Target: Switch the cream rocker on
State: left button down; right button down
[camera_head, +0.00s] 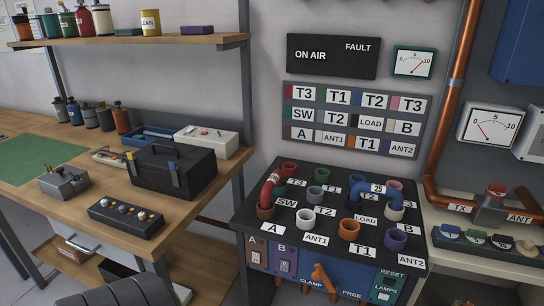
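The black patch box (330,215) stands at the lower middle. On its front face, a small pale rocker (256,257) sits on a brown plate below the letter A. A second pale rocker (284,267) sits on a purple plate below the letter B. A small pale control (383,296) shows near the RESET LAMPS labels at the right of the face. I cannot tell for sure which of these is the cream one, or which way each is tipped. Neither of my grippers is in view.
Several colored sockets, a red pipe link (269,188) and a blue pipe link (374,187) top the box. An orange clamp lever (323,278) is on its front. A wooden bench (70,207) with a black toolbox (172,172) stands left. An ON AIR/FAULT sign (333,57) hangs behind.

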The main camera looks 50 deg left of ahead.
aim_at(256, 256)
jog(key=u, duration=1.75)
